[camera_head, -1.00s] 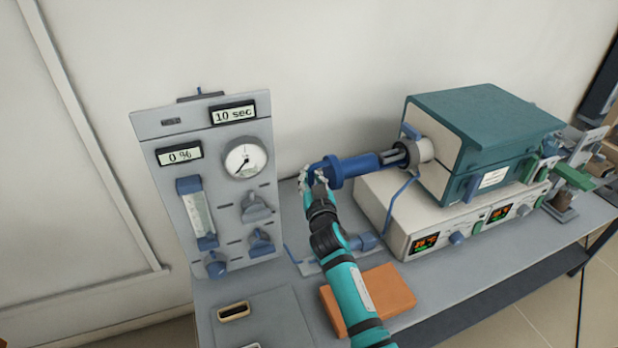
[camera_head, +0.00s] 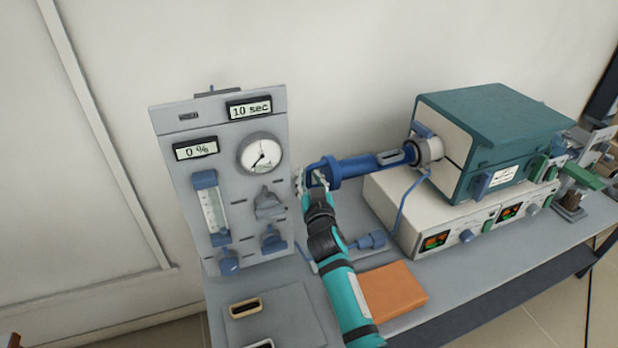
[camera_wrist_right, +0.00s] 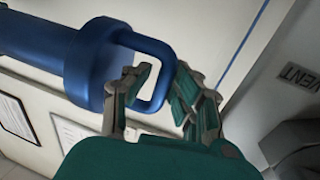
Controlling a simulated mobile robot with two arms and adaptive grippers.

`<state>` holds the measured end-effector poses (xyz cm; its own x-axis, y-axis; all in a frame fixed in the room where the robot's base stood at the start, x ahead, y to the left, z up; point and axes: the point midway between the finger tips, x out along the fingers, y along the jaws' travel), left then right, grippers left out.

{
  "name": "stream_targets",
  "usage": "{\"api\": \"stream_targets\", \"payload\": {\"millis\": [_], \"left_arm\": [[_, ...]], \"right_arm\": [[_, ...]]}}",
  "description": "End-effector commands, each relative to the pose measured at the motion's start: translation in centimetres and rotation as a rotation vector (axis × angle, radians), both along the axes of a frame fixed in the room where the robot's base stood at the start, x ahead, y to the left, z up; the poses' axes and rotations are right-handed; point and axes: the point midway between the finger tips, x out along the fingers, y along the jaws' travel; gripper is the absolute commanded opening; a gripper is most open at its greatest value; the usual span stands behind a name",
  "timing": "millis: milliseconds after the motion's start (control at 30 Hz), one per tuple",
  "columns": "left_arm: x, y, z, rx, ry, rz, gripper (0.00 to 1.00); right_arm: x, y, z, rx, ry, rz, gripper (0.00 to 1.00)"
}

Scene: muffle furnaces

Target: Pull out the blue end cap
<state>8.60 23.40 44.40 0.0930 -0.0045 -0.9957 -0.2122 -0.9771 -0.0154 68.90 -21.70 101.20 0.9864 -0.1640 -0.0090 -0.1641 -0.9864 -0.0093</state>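The blue end cap (camera_head: 350,168) is a long blue piece with a flange and a loop handle at its left end. It points at the grey round collar (camera_head: 429,150) on the left face of the teal-topped furnace (camera_head: 492,130), and its far end still meets the collar. My right gripper (camera_head: 312,180) is at the handle, left of the flange. In the right wrist view the fingers (camera_wrist_right: 163,88) are either side of the outer bar of the loop handle (camera_wrist_right: 140,45), one finger at the loop opening. The exact contact is hard to see. My left gripper is not in view.
A grey panel (camera_head: 240,215) with gauge and knobs stands just left of my right gripper. A blue fitting (camera_head: 370,241) and an orange block (camera_head: 393,290) lie on the bench near my arm. The furnace stands on a white control box (camera_head: 405,225); a thin blue tube hangs beside it.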

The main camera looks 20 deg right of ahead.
Motion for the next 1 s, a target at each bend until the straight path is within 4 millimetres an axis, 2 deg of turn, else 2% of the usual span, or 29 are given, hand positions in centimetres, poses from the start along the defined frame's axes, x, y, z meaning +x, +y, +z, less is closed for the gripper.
{"api": "stream_targets", "payload": {"millis": [33,100,400,800,1000], "left_arm": [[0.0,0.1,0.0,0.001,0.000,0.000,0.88],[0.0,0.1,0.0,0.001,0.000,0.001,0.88],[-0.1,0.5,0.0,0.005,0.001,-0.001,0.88],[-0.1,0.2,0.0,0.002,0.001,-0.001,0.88],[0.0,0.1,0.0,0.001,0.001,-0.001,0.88]], "right_arm": [[0.0,0.0,0.1,0.000,-0.002,0.001,0.32],[0.0,0.0,0.2,-0.001,-0.004,0.001,0.38],[-0.3,0.1,0.4,-0.001,-0.007,0.002,0.38],[-6.3,1.1,0.2,0.001,-0.004,0.001,0.38],[-7.4,1.3,0.3,0.000,-0.005,0.002,0.38]]}}
